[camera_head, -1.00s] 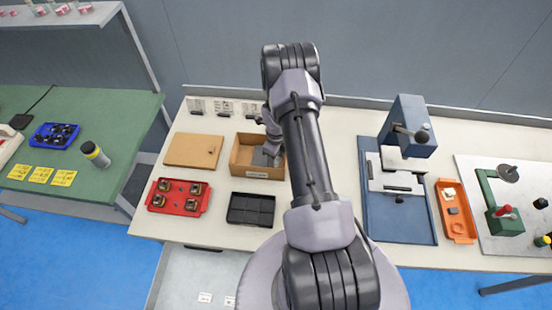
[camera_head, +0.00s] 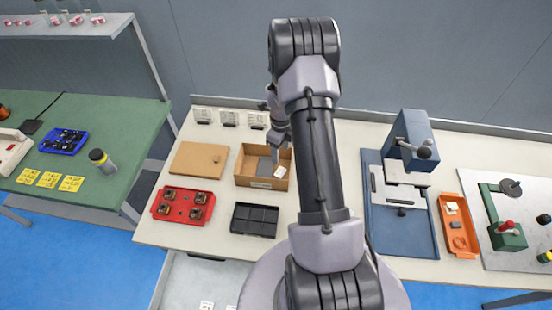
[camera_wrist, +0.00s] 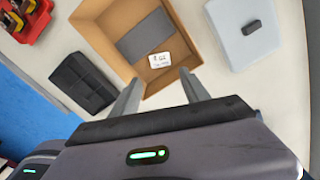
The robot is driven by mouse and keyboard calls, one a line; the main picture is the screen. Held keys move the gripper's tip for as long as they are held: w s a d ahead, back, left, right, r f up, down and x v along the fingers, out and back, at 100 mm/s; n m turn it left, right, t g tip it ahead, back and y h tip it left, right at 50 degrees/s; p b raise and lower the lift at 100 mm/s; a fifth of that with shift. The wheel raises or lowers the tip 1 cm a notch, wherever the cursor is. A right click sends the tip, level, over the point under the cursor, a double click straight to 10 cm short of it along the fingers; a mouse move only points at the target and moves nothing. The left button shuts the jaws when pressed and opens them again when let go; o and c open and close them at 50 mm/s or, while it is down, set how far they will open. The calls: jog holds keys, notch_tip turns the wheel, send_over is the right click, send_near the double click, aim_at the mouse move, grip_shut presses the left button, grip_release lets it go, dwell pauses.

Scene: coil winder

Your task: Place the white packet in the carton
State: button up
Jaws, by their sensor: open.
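The open brown carton (camera_head: 243,178) stands on the bench left of my arm, and its rim shows at the top of the wrist view (camera_wrist: 97,52). The white packet (camera_wrist: 159,60), with dark print, lies inside it near the wall closest to my gripper, beside a dark grey flat piece (camera_wrist: 145,36). The packet also shows as a small pale spot in the head view (camera_head: 279,172). My gripper (camera_wrist: 160,78) is open and empty, its fingers apart near the carton's wall in the wrist view. In the head view my gripper (camera_head: 276,146) is over the carton's back right side.
A black divided tray (camera_head: 254,220) stands in front of the carton. A red tray (camera_head: 184,206) and brown board (camera_head: 198,160) are to its left. White holders (camera_head: 229,119) line the back. A blue fixture (camera_head: 405,228) and orange tray (camera_head: 459,240) stand right of my arm.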

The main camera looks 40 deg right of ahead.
jog(key=w+a+r+n+t, duration=0.1)
jog(key=a+r+n, duration=0.2)
jog(key=r, duration=0.3)
jog(key=w+a+r+n, duration=0.2)
jog(key=a+r, duration=0.1)
jog(key=r, duration=0.4)
jog(key=s+a+r+n+t, duration=0.1)
jog(key=s+a+r+n, duration=0.1)
jog(key=a+r+n, duration=0.35)
jog(key=s+a+r+n+t, duration=0.1)
jog(key=s+a+r+n, duration=0.2)
jog(key=a+r, duration=0.5)
jog(key=s+a+r+n+t+y, duration=0.1)
jog(key=s+a+r+n, duration=0.3)
jog(key=s+a+n, duration=0.2)
jog(key=s+a+r+n+t+y, duration=0.1)
jog(key=s+a+r+n, duration=0.3)
jog(key=s+a+n, duration=0.2)
jog(key=s+n, duration=0.2)
jog(key=s, duration=0.2)
jog(key=shift+s+r+t, duration=0.2)
jog(key=shift+s+t, duration=0.05)
jog(key=shift+t, duration=0.15)
